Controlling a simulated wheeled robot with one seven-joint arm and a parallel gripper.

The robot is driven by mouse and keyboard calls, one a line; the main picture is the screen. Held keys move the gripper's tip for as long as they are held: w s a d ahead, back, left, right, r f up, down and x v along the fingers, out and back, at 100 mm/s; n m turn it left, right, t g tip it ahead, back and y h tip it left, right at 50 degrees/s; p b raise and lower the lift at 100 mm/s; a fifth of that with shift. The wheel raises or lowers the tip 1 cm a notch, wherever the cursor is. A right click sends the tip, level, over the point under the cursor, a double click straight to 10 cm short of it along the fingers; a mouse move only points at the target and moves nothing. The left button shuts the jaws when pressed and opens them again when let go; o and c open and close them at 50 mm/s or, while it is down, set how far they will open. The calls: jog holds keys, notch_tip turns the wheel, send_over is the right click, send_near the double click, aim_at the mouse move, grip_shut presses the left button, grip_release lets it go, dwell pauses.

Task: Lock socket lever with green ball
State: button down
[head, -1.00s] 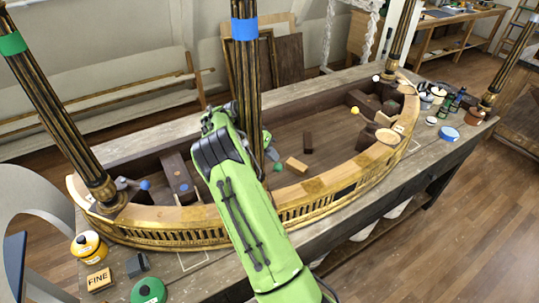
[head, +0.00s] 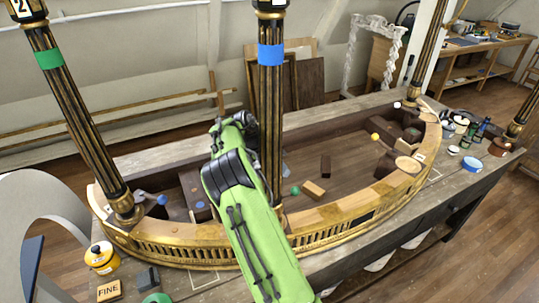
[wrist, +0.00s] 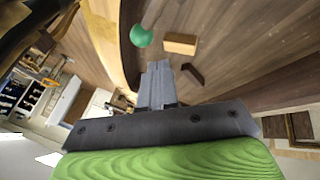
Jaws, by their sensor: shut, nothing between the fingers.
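The green ball (head: 295,190) shows in the head view just right of the blue-banded column, inside the curved console. My gripper (wrist: 157,66) is shut and empty in the wrist view. Its fingertips are just below the ball in that picture, apart from it. In the head view my green arm and the column hide the fingers. The socket under the lever cannot be made out.
The blue-banded column (head: 270,110) stands right against my arm. A light wooden block (head: 313,190) and a dark block (head: 326,166) lie right of the ball. A blue ball (head: 162,200) and a yellow ball (head: 375,137) are elsewhere. The gilt rim (head: 330,205) curves in front.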

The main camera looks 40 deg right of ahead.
jog(key=p+v, duration=0.2)
jog(key=v, duration=0.9)
